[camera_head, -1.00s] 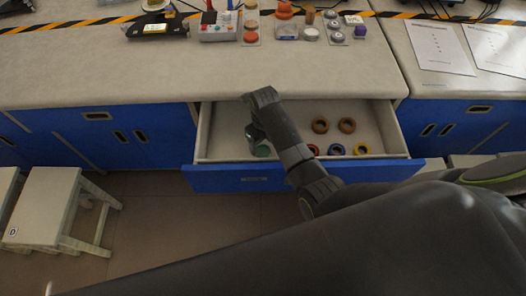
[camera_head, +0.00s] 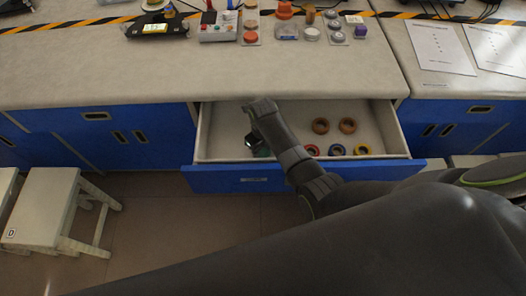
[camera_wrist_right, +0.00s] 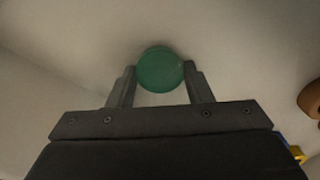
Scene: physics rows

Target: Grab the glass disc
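The glass disc is a round green translucent piece, in the right wrist view (camera_wrist_right: 160,70) between the two fingertips. In the head view only a bit of it (camera_head: 262,152) shows in the left part of the open drawer, mostly hidden by my right gripper (camera_head: 254,142). My right gripper's fingers (camera_wrist_right: 160,82) are spread apart on both sides of the disc. The right fingertip looks very close to its edge, and a thin gap seems to show on the left. I see no clear grip. My left gripper is not in view.
The open drawer (camera_head: 225,115) has pale walls and a blue front. Several coloured rings, such as a brown ring (camera_head: 320,125) and a yellow ring (camera_head: 362,150), lie to the right in it. The countertop (camera_head: 200,75) overhangs behind. A stool (camera_head: 45,210) stands at left.

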